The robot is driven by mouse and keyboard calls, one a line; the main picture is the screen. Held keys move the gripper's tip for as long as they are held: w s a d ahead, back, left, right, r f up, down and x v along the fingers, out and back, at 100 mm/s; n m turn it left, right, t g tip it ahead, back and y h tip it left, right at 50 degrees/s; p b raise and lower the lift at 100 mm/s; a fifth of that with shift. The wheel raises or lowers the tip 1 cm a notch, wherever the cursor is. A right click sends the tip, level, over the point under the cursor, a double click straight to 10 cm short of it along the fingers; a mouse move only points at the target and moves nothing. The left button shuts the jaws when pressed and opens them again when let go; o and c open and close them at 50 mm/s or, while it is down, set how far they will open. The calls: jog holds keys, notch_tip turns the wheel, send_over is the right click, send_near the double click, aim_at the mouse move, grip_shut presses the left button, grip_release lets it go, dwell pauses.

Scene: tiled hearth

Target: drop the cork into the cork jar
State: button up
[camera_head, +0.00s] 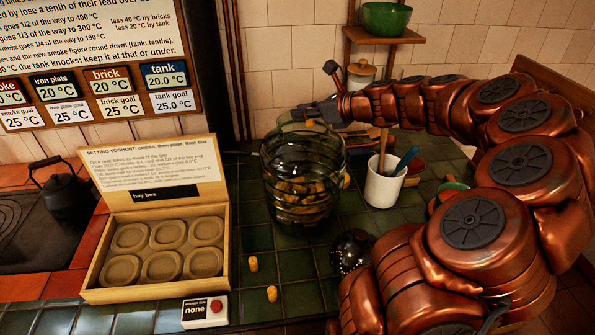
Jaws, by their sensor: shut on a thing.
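The cork jar (300,205) is a large ribbed dark glass jar on the green tiles, with several corks in it. My gripper (311,116) is over the jar's mouth, reaching in from the right. It is shut on a small yellow-brown cork (310,122), which shows just below the fingers at the mouth. The fingers partly hide this cork, and I cannot tell how far below the rim it is. Two other corks (253,263) (272,293) lie on the tiles in front of the jar. Another cork (346,181) shows at the jar's right side.
An open wooden box (155,290) with round lids stands left of the jar. A white cup (384,185) with utensils stands to the right, a dark round object (351,250) in front of it. A red-button box (206,311) is at the front. A black kettle (65,190) stands far left.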

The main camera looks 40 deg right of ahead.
jog(key=o, duration=0.8)
jog(key=shift+c, duration=0.2)
jog(key=shift+s+d+r, duration=0.1)
jog(key=v, duration=1.1)
jog(key=shift+s, duration=0.35)
jog(key=shift+r, duration=0.1)
